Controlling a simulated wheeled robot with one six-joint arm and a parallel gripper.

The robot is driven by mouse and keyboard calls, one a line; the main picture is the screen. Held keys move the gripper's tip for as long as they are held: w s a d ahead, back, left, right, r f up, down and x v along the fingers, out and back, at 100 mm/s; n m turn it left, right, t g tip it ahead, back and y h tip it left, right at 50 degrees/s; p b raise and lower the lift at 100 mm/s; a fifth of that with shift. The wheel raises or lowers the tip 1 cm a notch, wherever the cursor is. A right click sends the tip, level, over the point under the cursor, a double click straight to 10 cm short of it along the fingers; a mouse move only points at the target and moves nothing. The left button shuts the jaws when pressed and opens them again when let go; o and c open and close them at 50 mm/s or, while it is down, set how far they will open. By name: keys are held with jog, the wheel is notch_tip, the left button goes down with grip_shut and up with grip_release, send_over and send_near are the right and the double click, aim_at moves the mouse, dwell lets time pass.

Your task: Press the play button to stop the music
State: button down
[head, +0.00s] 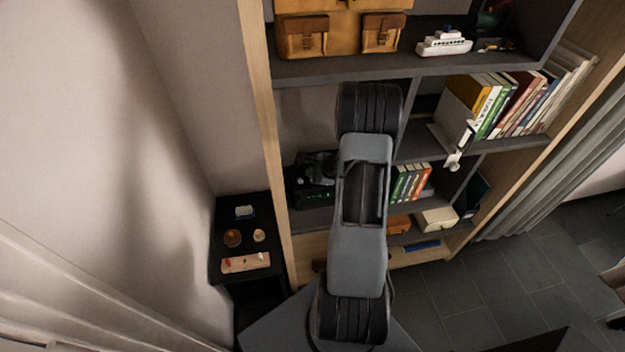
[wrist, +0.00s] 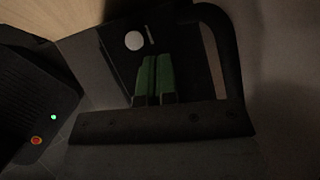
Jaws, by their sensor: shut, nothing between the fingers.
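A black music player (head: 313,190) with small green lights stands on a lower shelf in the head view, left of my arm. Dark parts above it are hard to tell apart. In the wrist view, a dark ribbed body (wrist: 35,90) at the left carries a green light (wrist: 54,117) and an orange-red round button (wrist: 36,140). My gripper (wrist: 155,62) shows two green fingers shut together with nothing between them. A white disc (wrist: 134,40) lies just beyond the fingertips, on a dark surface. Which part is the play button, and whether the fingers touch anything, I cannot tell.
Shelf boards and uprights (head: 345,67) surround the player closely. Several books (head: 411,182) stand right of my arm. A small black side table (head: 225,207) with little items stands left of the shelf. Tiled floor (head: 520,290) is open at the right.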

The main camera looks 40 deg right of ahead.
jog(key=shift+f, duration=0.15)
jog(key=shift+f+b, duration=0.3)
jog(key=shift+b, duration=0.45)
jog(key=shift+f+b, duration=0.35)
jog(key=shift+b, duration=0.25)
dwell(0.7)
jog(key=shift+r, duration=0.15)
jog(key=shift+r+p, duration=0.45)
jog(key=shift+r, duration=0.2)
jog(key=shift+r, duration=0.1)
jog(key=shift+r+p, duration=1.6)
jog(key=shift+r, duration=0.85)
jog(key=shift+a, duration=0.1)
